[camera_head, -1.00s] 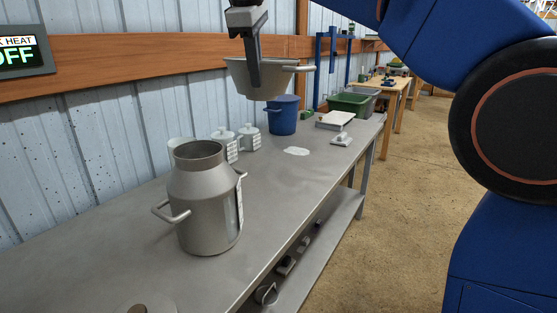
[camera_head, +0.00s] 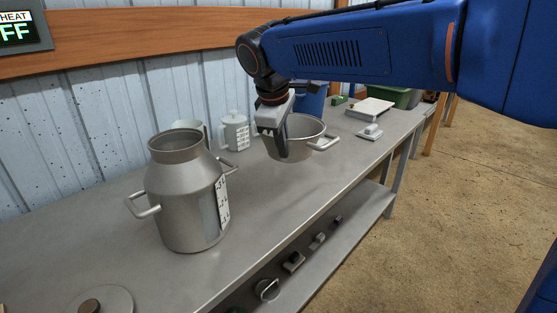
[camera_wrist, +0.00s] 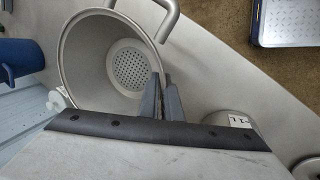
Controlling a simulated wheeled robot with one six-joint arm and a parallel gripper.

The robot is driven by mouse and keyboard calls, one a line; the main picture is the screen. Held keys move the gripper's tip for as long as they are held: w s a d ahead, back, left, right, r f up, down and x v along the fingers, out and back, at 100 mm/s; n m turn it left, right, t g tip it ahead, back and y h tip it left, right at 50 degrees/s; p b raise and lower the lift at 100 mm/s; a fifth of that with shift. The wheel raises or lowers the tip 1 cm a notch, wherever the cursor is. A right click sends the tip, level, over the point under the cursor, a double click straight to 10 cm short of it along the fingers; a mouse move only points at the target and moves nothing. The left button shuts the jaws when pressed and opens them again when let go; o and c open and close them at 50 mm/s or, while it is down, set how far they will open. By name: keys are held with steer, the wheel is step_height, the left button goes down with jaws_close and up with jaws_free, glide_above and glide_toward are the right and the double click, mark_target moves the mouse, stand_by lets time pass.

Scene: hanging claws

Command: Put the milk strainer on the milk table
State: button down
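The milk strainer (camera_head: 297,143) is a grey metal pot with side handles. Its perforated bottom shows in the wrist view (camera_wrist: 128,66). My gripper (camera_head: 284,148) is shut on the near-left wall of the strainer. In the wrist view, the two fingers (camera_wrist: 162,98) are close together, with the rim between them. The strainer is upright, low over the grey metal milk table (camera_head: 255,213) or touching it. I cannot tell whether its base rests on the tabletop.
A large metal milk can (camera_head: 187,200) stands left of the strainer. A white lidded jar (camera_head: 236,133) is behind it. A blue bucket (camera_head: 308,101) and a white scale (camera_head: 374,108) stand farther back. A round lid (camera_head: 103,302) lies at front left. The tabletop between can and strainer is clear.

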steer(key=shift+f, duration=5)
steer(key=c, duration=2)
jaws_free()
steer(key=shift+f, duration=0.1)
